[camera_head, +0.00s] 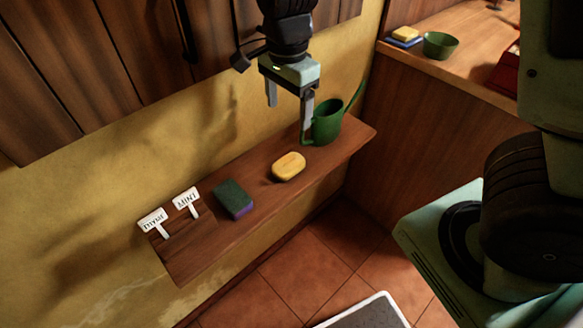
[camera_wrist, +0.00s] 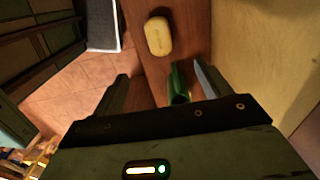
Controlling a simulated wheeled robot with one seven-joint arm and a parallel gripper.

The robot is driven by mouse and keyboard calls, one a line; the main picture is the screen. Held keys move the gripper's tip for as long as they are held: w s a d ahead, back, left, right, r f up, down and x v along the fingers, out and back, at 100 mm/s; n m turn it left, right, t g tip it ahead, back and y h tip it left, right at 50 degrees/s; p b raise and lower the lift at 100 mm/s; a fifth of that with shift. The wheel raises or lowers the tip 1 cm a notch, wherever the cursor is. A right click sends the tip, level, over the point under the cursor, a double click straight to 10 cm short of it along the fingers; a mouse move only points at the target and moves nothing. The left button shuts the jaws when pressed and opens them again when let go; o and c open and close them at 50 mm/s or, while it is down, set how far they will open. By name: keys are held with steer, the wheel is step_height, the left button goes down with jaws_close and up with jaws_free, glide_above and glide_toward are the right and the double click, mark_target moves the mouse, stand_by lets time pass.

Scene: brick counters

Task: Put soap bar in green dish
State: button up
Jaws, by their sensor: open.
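A yellow, rounded soap bar (camera_head: 289,166) lies on the narrow wooden shelf, between a dark green sponge and a green watering can. It also shows in the wrist view (camera_wrist: 158,36), beyond my fingertips and apart from them. A green round dish (camera_head: 440,45), bowl-like, stands on the wooden counter at the upper right. A second yellow bar (camera_head: 405,33) lies on a blue dish beside it. My gripper (camera_head: 288,122) is open and empty, pointing down above the shelf near the watering can. It also shows in the wrist view (camera_wrist: 161,69).
The green watering can (camera_head: 327,121) is close to my right finger; whether they touch is unclear. The sponge (camera_head: 234,198) and two white label signs (camera_head: 187,200) are further left on the shelf (camera_head: 205,245). A red object (camera_head: 507,72) stands on the counter (camera_head: 465,72).

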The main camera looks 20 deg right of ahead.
mark_target(288, 162)
step_height(288, 162, down, 16)
steer(key=shift+s+f+b, duration=0.15)
steer(key=shift+b, duration=1.05)
steer(key=c, duration=1.2)
